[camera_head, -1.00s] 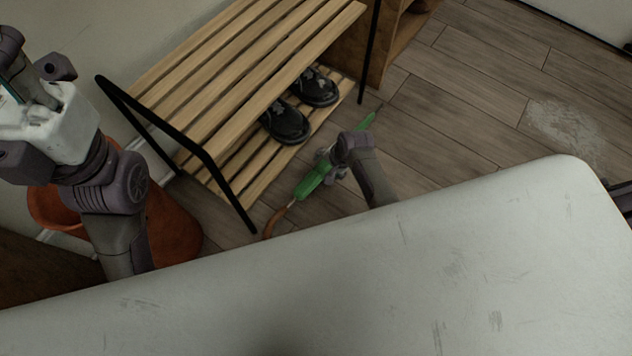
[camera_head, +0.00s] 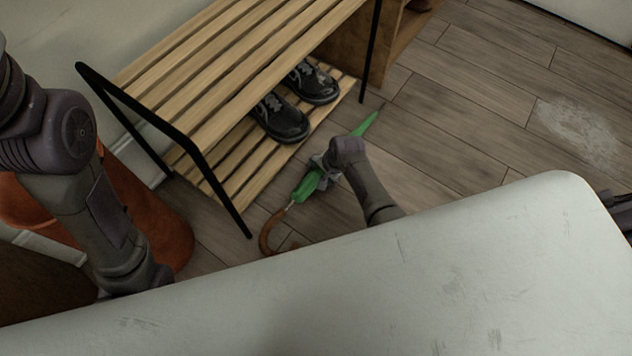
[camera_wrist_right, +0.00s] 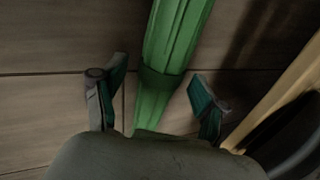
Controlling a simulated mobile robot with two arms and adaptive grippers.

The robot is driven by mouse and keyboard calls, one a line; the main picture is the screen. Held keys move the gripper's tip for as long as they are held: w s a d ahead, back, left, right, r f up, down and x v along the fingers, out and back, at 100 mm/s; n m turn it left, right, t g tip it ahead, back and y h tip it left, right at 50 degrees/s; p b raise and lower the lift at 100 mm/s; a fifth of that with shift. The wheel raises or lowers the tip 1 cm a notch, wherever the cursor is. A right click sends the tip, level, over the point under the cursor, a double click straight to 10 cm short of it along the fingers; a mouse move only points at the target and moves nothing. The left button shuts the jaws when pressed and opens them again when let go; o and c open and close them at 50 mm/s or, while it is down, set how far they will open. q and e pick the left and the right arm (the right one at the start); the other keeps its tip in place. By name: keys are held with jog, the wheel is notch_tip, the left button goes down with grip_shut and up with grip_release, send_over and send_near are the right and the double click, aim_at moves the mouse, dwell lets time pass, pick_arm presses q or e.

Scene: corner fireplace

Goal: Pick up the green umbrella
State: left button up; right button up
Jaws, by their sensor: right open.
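The green umbrella (camera_head: 308,185) lies on the wooden floor beside the shoe bench, with its brown curved handle (camera_head: 268,232) toward the white surface and its tip pointing away. My right gripper (camera_head: 326,172) is low over the middle of the umbrella and hides part of it. In the right wrist view my right gripper (camera_wrist_right: 158,92) is open, with one finger on each side of the green umbrella (camera_wrist_right: 172,45). A gap shows between the umbrella and each finger. My left arm is at the left of the head view, but its gripper is out of frame.
A slatted wooden shoe bench (camera_head: 205,75) with black metal legs stands left of the umbrella, with black shoes (camera_head: 281,117) on its lower shelf. An orange pot (camera_head: 160,215) is at the left. The floor (camera_head: 470,120) to the right is clear.

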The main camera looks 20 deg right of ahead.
grip_shut()
dwell(0.3)
jog(key=shift+r, duration=0.1)
